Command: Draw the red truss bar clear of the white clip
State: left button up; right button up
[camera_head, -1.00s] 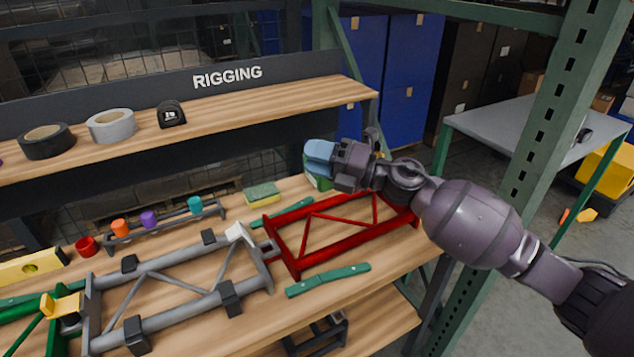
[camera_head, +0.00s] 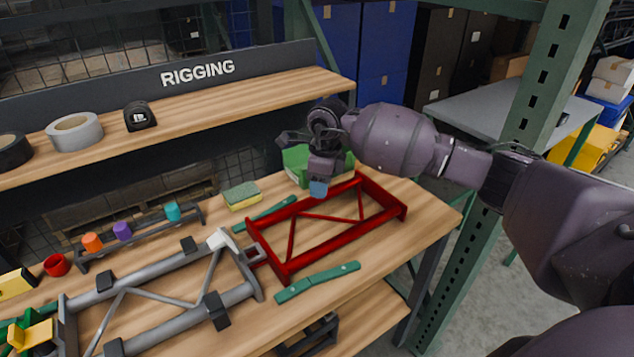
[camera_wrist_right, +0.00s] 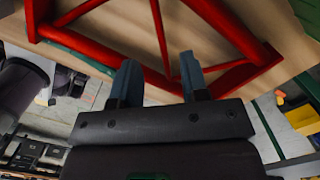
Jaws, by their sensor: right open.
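The red truss bar (camera_head: 290,245) lies flat on the wooden bench, its left end meeting the grey truss (camera_head: 165,318) at the white clip (camera_head: 220,240). The truss bar also fills the top of the right wrist view (camera_wrist_right: 160,40). My right gripper (camera_head: 318,188) points down over the far rail of the red truss bar. In the right wrist view its two blue-tipped fingers (camera_wrist_right: 158,80) are apart, with a red rail showing just beyond and between them. I cannot tell whether they touch it. My left gripper is not in view.
Green strips (camera_head: 318,281) lie in front of and behind the red truss bar. A green object (camera_head: 300,160) and a sponge (camera_head: 242,195) sit behind it. A shelf with tape rolls (camera_head: 75,132) runs above the back. A green upright post (camera_head: 540,90) stands right of the bench.

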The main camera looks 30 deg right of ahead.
aim_at(327, 218)
jog(key=shift+s+d+g+h, duration=0.4)
jog(key=shift+s+d, duration=0.2)
jog(key=shift+s, duration=0.05)
notch_tip(327, 218, down, 11)
jog(key=shift+r+b, duration=0.1)
jog(key=shift+b, duration=0.6)
jog(key=shift+c, duration=0.4)
grip_shut()
